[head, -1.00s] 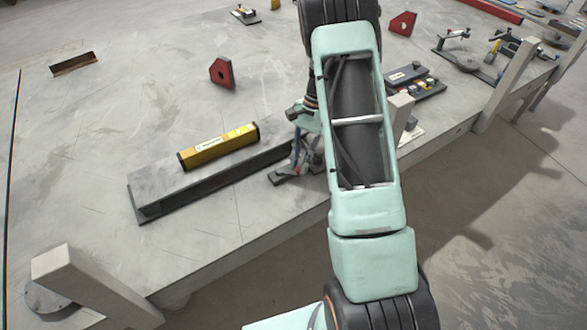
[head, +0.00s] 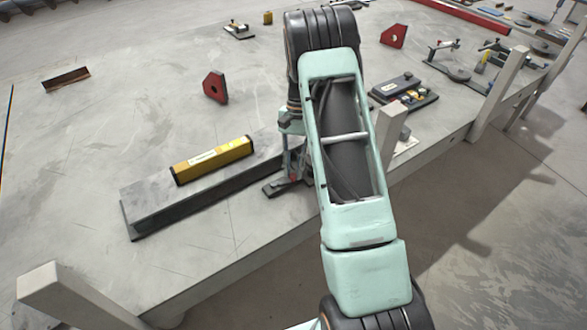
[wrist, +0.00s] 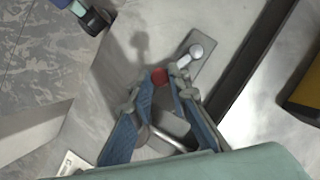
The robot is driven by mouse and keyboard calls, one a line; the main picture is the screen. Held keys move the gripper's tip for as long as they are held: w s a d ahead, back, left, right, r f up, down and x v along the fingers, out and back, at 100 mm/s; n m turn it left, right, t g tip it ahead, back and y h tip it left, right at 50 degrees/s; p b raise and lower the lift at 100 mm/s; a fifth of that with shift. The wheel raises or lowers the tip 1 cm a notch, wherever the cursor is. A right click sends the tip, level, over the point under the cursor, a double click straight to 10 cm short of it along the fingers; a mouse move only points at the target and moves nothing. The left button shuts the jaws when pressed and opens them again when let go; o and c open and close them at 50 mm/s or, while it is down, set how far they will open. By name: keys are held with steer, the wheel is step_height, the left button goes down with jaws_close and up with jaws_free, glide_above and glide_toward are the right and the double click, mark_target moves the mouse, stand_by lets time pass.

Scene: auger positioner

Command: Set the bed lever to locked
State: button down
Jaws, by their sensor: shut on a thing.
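The bed lever shows in the wrist view as a red tip (wrist: 159,76) between the ends of my blue-padded fingers, with a bent metal rod beneath them. My gripper (wrist: 161,82) is shut on the red tip. The lever's grey base plate (wrist: 207,47) carries a round metal post beside the fingers. In the head view my gripper (head: 292,168) is low over the same dark base (head: 273,188) at the bench edge, partly hidden by my arm. The lever's lock marking is not readable.
A yellow level (head: 212,160) lies on a long grey beam (head: 150,205) just left of the lever. Red blocks (head: 215,86) and dark fixtures (head: 404,90) stand farther back. A pale post (head: 391,135) rises near my arm.

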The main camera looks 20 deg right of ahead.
steer(key=c, duration=1.8)
jaws_free()
steer(key=v, duration=1.2)
steer(key=shift+s+d, duration=0.1)
steer(key=shift+r, duration=0.1)
